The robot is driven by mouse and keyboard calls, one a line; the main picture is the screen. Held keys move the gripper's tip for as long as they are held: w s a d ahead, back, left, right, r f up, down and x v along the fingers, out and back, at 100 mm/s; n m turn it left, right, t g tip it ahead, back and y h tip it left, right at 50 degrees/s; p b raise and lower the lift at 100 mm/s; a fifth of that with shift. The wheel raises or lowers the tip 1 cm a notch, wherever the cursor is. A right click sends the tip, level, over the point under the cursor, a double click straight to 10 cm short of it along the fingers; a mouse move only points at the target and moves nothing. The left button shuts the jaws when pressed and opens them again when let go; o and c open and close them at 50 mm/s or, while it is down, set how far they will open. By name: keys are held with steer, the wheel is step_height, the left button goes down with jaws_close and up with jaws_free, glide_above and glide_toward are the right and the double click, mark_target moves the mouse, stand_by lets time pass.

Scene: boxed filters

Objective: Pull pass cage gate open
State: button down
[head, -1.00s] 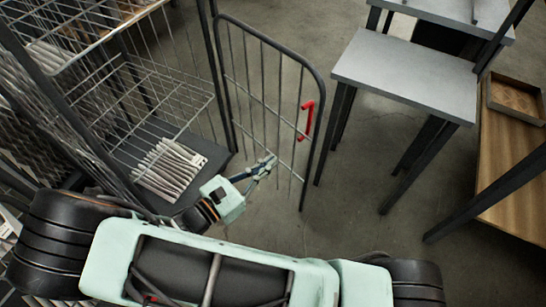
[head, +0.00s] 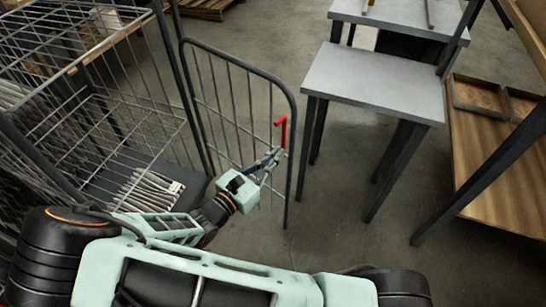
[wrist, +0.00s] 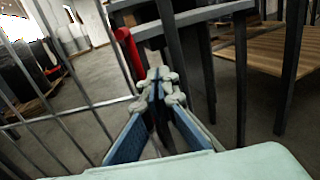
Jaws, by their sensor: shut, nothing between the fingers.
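The cage gate (head: 232,84) is a dark barred frame, swung out from the wire cage (head: 92,98) and standing open in the head view. Its red handle (head: 281,133) is on the bars near the gate's free edge. My gripper (head: 274,157) is at the gate, just below the handle in the head view. In the wrist view my gripper (wrist: 159,77) has its fingertips together with nothing between them. The red handle (wrist: 128,52) is there just left of and above the tips. I cannot tell whether they touch. The gate bars (wrist: 75,75) run along the left.
A grey table (head: 375,80) stands right of the gate, its legs close to the gate's free edge. A wooden bench (head: 480,165) with small trays (head: 478,95) is farther right. Packed white items (head: 145,190) lie in the cage bottom. The floor (head: 325,215) below the gate is clear.

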steer(key=w+a+p+x, duration=0.1)
steer(key=x, duration=1.6)
steer(key=shift+w+a, duration=0.2)
steer(key=shift+w, duration=0.2)
steer(key=shift+s+a, duration=0.1)
steer(key=shift+s, duration=0.05)
